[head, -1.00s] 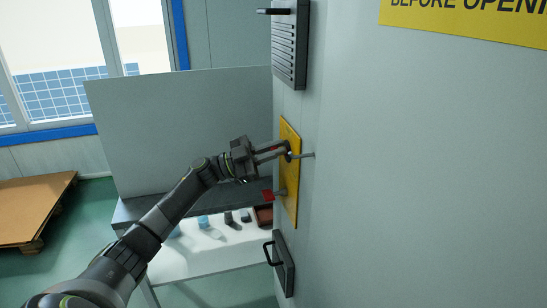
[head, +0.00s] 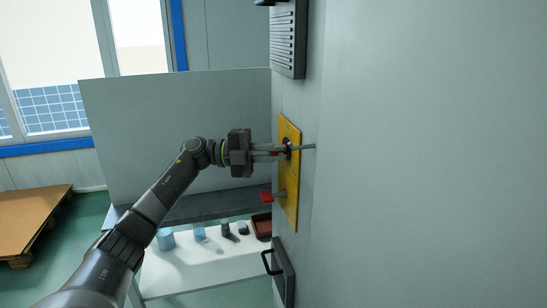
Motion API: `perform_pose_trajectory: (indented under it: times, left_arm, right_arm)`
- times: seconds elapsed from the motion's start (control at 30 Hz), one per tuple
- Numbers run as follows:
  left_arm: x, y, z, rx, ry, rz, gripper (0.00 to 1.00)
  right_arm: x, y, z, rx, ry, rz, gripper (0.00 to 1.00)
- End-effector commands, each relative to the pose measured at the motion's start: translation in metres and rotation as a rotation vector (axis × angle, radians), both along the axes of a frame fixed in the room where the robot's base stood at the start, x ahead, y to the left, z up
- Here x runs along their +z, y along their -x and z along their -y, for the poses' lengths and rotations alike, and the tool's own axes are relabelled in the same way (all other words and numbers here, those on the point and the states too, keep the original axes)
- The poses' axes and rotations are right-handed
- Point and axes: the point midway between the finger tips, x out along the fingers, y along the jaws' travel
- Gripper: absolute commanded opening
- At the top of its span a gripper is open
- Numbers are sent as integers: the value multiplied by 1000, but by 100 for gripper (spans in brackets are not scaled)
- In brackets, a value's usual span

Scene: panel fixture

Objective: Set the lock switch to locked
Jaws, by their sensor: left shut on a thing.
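A yellow plate (head: 289,212) is fixed to the grey panel and seen at a steep angle. The switch's exact setting cannot be read. Lower on the plate, a red handle (head: 267,197) on a grey stem stands free of the gripper. My right gripper is not in view.
A black vented box (head: 288,40) is above the plate and a black pull handle (head: 268,262) below it. Behind stands a white table (head: 190,270) with small blue and dark items and a brown tray (head: 262,225).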

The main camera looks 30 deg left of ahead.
Motion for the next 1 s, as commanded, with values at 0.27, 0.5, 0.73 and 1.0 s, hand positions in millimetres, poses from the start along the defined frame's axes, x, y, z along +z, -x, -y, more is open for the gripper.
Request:
perform_pose_trajectory:
  times: [0.27, 0.5, 0.73, 1.0]
  left_arm:
    - [-4, 0, 0, 0, -95, 78, 0]
    - [-4, 0, 0, -1, -125, 104, 0]
    - [-5, 1, 0, -1, -128, 106, 0]
    - [-5, 0, 0, -1, -127, 105, 25]
  right_arm:
    - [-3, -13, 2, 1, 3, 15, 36]
    - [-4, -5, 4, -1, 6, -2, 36]
    - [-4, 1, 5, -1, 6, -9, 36]
    - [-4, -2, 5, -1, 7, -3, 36]
